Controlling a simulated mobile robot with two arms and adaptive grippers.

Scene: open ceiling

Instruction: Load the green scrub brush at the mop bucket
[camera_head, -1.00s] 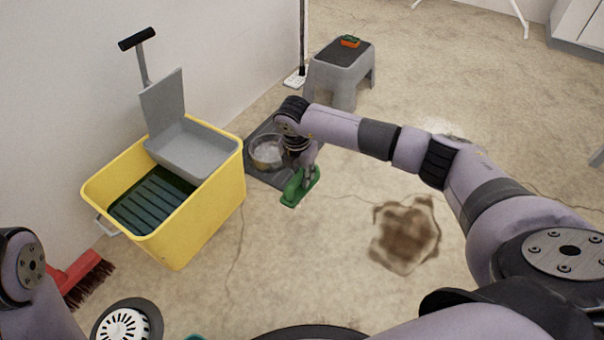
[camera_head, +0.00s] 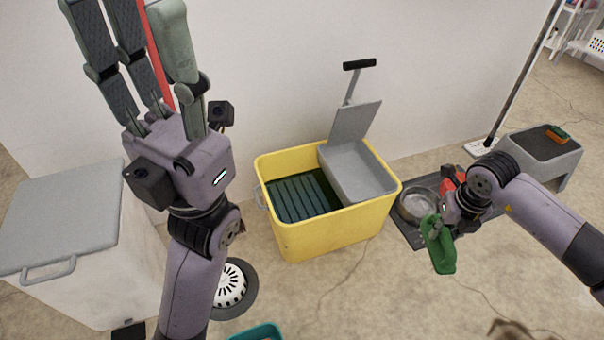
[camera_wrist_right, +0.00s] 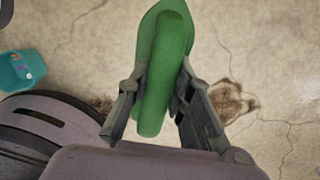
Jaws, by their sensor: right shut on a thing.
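The green scrub brush (camera_head: 440,250) is held by my right gripper (camera_head: 439,220), to the right of the mop bucket and apart from it. In the right wrist view the fingers (camera_wrist_right: 158,92) clasp the brush (camera_wrist_right: 165,60) from both sides. The yellow mop bucket (camera_head: 330,236) stands on the floor by the wall. A grey wringer (camera_head: 357,172) with an upright handle covers its right part; the left part is open and shows a dark ribbed inside (camera_head: 303,195). My left gripper (camera_head: 128,25) is raised at the left, fingers spread apart and apparently empty.
A grey-lidded bin (camera_head: 62,215) stands left. A red pole (camera_head: 157,50) shows behind my left fingers. A metal bowl (camera_head: 416,205) on a dark mat (camera_head: 410,230), a grey step stool (camera_head: 545,150) and a mop are right. A teal container (camera_head: 258,333) is in front.

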